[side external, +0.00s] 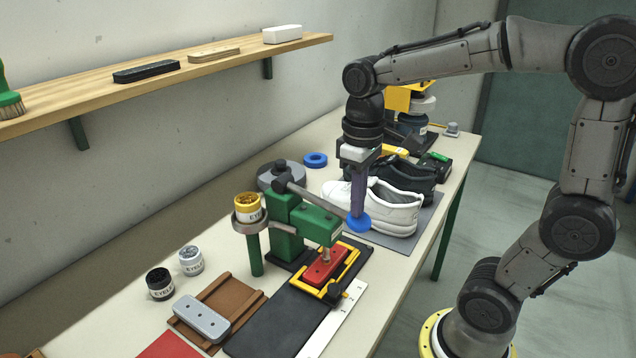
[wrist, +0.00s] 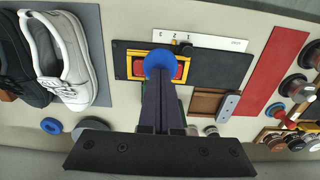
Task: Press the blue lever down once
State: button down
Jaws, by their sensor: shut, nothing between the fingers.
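The blue lever is a grey bar with a round blue knob (side external: 359,224) on a green press (side external: 288,217). The bar slopes down to the right from the press's pivot to the knob. My gripper (side external: 358,212) is shut and empty, pointing straight down directly above the knob. The fingertips look to be at or just over the knob; I cannot tell whether they touch it. In the wrist view the knob (wrist: 159,64) sits at the end of the dark fingers (wrist: 160,82), which hide most of the lever's bar and press.
A red block (side external: 325,266) in a yellow frame lies under the press. A wooden shelf (side external: 190,78) runs along the wall.

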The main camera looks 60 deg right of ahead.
notch_tip(320, 180, up, 13)
dwell(1.4)
jog(key=s+a+f+t, duration=0.2)
jog(key=s, duration=0.5)
notch_tip(320, 180, down, 10)
jog(key=s+a+t, duration=0.1)
jog(key=s+t, duration=0.1)
jog(key=t, duration=0.1)
jog(key=shift+f+t, duration=0.15)
jog(key=shift+t, duration=0.15)
jog(key=shift+s, duration=0.1)
dwell(0.8)
